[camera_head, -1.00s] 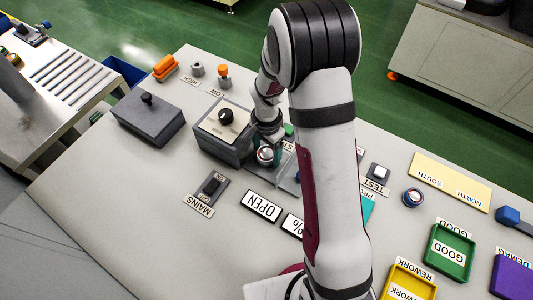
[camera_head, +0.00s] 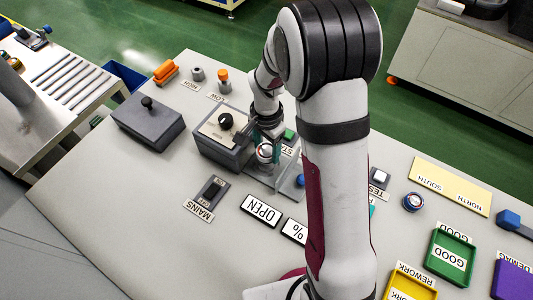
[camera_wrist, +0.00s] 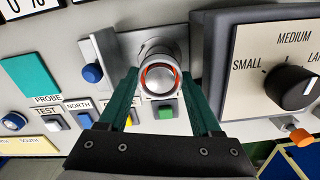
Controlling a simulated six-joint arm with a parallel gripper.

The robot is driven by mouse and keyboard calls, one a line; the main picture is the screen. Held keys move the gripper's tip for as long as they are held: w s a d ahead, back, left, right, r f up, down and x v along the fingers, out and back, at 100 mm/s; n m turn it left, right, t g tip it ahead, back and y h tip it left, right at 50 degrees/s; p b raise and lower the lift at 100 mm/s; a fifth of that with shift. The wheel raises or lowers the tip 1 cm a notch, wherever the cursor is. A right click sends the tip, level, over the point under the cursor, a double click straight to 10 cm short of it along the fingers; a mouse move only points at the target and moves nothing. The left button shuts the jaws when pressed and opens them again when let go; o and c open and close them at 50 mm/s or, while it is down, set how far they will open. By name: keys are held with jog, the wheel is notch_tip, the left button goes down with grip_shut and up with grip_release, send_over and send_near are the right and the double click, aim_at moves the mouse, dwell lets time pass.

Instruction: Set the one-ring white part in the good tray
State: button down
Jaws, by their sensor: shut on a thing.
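A white, silvery round part with one red-orange ring (camera_wrist: 158,78) sits between the teal fingers of my gripper (camera_wrist: 158,84) in the wrist view. It also shows in the head view (camera_head: 265,152), above a grey fixture beside the dial box. My gripper (camera_head: 268,145) is shut on this part. I cannot tell whether the part still touches the fixture. The green good tray (camera_head: 450,267) lies at the lower right of the head view, well away from my gripper, and looks empty apart from its label.
The grey dial box (camera_head: 222,150) stands close beside my gripper. A blue-sided round part (camera_head: 413,202) lies on the table right of my arm. A yellow rework tray (camera_head: 388,289) and a purple tray (camera_head: 516,282) flank the green tray. My arm hides part of the middle table.

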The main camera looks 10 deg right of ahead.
jog(key=s+d+r, duration=0.6)
jog(key=d+r, duration=0.1)
jog(key=d, duration=0.3)
jog(key=s+d+f, duration=0.1)
jog(key=s+d, duration=0.3)
jog(key=d, duration=0.4)
jog(key=s+d+f, duration=0.1)
jog(key=s+d, duration=0.3)
jog(key=d, duration=0.4)
jog(key=s+d+f, duration=0.1)
jog(key=s+d, duration=0.5)
jog(key=s, duration=0.5)
jog(key=s+d+f, duration=0.2)
jog(key=s+d, duration=0.4)
jog(key=s, duration=0.5)
jog(key=shift+f, duration=0.15)
send_over(449, 258)
jog(key=shift+f, duration=2.5)
jog(key=shift+f, duration=1.05)
grip_release()
